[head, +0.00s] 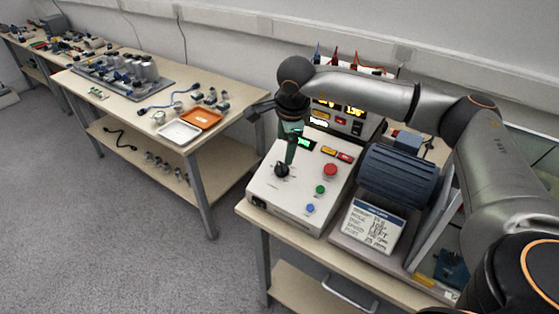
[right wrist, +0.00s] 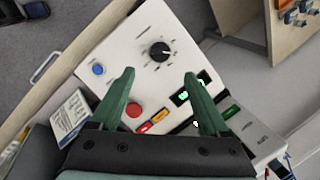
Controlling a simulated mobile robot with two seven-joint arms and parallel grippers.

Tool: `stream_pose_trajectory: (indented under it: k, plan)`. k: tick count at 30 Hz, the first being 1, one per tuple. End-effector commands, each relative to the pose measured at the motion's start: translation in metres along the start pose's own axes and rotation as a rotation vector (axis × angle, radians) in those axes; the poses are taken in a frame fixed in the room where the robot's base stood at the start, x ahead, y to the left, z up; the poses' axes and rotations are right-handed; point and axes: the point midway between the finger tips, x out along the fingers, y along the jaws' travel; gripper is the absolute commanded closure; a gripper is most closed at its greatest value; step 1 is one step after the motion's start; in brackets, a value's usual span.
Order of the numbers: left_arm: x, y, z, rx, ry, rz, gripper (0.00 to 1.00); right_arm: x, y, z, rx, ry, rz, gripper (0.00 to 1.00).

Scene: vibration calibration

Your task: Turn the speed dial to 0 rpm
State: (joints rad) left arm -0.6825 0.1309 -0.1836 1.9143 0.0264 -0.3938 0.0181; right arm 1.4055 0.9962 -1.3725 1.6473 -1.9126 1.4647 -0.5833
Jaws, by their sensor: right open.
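The speed dial (head: 282,170) is a black knob on the sloped white control box (head: 265,197). It also shows in the right wrist view (right wrist: 160,50), with small marks around it that are too small to read. My right gripper (head: 289,160) is above the box, close to the dial in the head view. In the right wrist view its two green fingers (right wrist: 158,75) are apart with nothing between them, and the dial lies just beyond the fingertips. A green lit display (head: 304,143) sits on the box; its digits are too small to read. My left gripper is not in view.
A red button (head: 330,169), a green button (head: 320,189) and a blue button (head: 310,208) sit beside the dial. A blue-grey motor (head: 398,177) and a white sign (head: 373,228) stand to the right. A second bench with an orange tray (head: 201,119) stands left.

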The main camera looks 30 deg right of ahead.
Motion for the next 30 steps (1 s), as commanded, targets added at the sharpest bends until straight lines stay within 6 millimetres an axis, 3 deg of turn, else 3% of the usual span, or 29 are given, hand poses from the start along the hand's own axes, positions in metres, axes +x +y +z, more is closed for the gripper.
stream_pose_trajectory:
  k: [9, 15, 27, 30]
  plan:
    - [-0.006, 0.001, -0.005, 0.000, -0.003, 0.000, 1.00, 0.065, 0.001, 0.000, 0.000, 0.002, 0.004, 0.21]
    - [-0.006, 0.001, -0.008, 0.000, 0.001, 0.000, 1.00, 0.090, 0.000, 0.000, 0.000, 0.001, 0.001, 0.21]
    - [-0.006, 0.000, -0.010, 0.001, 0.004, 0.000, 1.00, 0.098, 0.000, 0.000, -0.001, 0.000, 0.000, 0.21]
    - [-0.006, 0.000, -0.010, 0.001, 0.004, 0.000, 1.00, 0.098, 0.000, 0.000, -0.001, 0.000, 0.000, 0.32]
